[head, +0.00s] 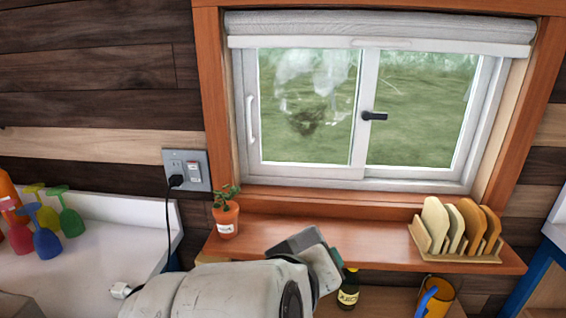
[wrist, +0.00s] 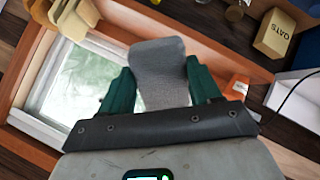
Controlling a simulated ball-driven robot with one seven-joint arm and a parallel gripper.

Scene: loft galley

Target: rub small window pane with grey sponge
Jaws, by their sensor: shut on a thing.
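The window's left pane (head: 308,110) has whitish smears in its upper part and a dark smudge below them. Part of the window glass (wrist: 75,90) also shows at the left of the wrist view. My gripper (head: 322,258) is in front of the wooden sill, below the window and apart from the glass. In the wrist view its green fingers (wrist: 157,88) are shut on the grey sponge (wrist: 158,62), which sticks out past them. The sponge (head: 297,241) shows as a grey block in the head view. Its lower end is hidden between the fingers.
On the sill (head: 370,240) stand a potted plant (head: 227,218) at left and a rack of boards (head: 458,228) at right. A black handle (head: 374,116) sticks out at the window's middle.

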